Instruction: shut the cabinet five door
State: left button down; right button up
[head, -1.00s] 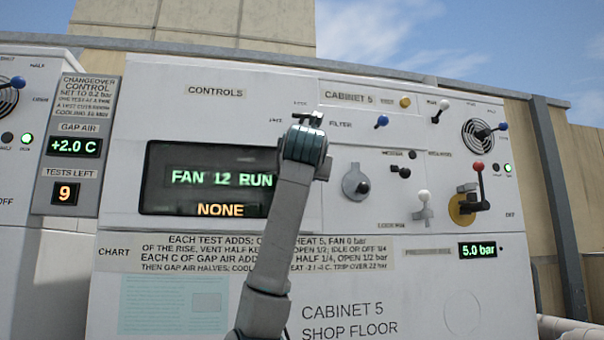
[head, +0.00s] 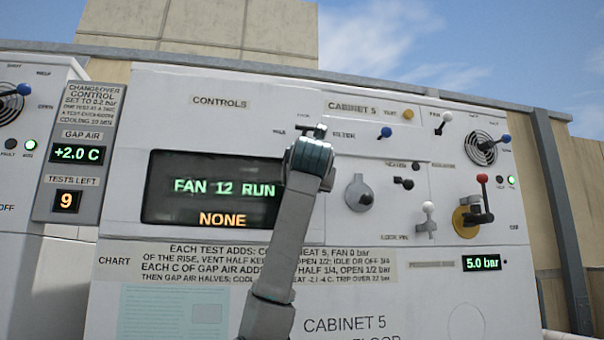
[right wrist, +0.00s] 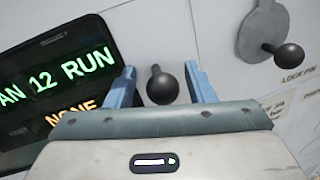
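The cabinet 5 front (head: 420,290) fills the head view, with its name plate (head: 352,107) at upper middle. I cannot tell which panel is the door or whether it stands ajar. My right arm rises from below, and its gripper (head: 313,135) is at the panel, right of the lit display; the fingers are mostly hidden there. In the right wrist view my right gripper (right wrist: 161,88) is open. A black ball knob (right wrist: 160,86) shows between its blue fingers, with a gap on either side. My left gripper is not in view.
The display (head: 213,188) reads FAN 12 RUN, NONE. Right of my gripper are a grey round latch with a black knob (head: 360,193), a white-knobbed lever (head: 428,215) and a red-knobbed lever (head: 483,195). A grey post (head: 565,220) stands at right.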

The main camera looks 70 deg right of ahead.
jog(key=shift+w+d+f, duration=0.15)
jog(key=shift+w+d, duration=0.05)
jog(key=shift+w, duration=0.15)
jog(key=shift+s+a, duration=0.2)
jog(key=shift+s, duration=0.2)
jog(key=v, duration=1.1)
